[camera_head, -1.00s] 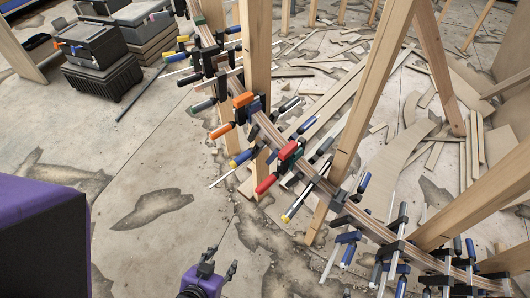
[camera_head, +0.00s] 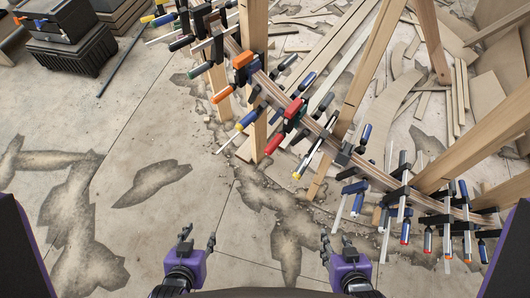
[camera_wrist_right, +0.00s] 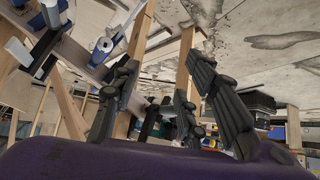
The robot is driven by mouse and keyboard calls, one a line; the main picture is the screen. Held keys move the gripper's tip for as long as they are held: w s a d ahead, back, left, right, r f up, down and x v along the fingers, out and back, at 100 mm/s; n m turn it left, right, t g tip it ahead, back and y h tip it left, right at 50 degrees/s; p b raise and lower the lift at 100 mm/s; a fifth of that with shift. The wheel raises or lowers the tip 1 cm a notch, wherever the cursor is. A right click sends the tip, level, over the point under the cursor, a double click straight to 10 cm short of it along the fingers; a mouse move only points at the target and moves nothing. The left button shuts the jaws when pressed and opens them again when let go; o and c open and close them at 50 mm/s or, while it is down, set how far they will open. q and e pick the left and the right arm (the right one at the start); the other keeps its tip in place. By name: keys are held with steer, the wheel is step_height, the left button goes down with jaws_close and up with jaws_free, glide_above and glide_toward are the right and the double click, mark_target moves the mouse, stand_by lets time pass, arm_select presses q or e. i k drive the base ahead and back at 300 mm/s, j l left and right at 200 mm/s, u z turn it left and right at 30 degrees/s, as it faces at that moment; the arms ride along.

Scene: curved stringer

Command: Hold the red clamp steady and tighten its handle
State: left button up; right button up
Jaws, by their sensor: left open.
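The red clamp (camera_head: 293,108) sits on the curved wooden stringer (camera_head: 321,134), in the upper middle of the head view. Its red handle (camera_head: 273,143) hangs below it, toward me. My left gripper (camera_head: 198,237) is open and empty over the floor, below and left of the clamp. My right gripper (camera_head: 335,238) is open and empty, below and right of the clamp. Both are well apart from it. The right wrist view shows my right gripper's fingers (camera_wrist_right: 165,75) spread, with nothing between them; I cannot make out the red clamp there.
An orange clamp (camera_head: 244,61) and several blue-handled clamps (camera_head: 405,226) crowd the stringer on both sides of the red one. Wooden posts (camera_head: 360,75) rise behind and through it. Black cases (camera_head: 68,45) stand at top left. The stained floor in front (camera_head: 140,230) is clear.

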mark_target(279, 137)
steer(key=i+j+z, duration=0.15)
steer(key=j+z, duration=0.6)
steer(key=i+j+z, duration=0.1)
steer(key=j+z, duration=0.25)
steer(key=j, duration=0.15)
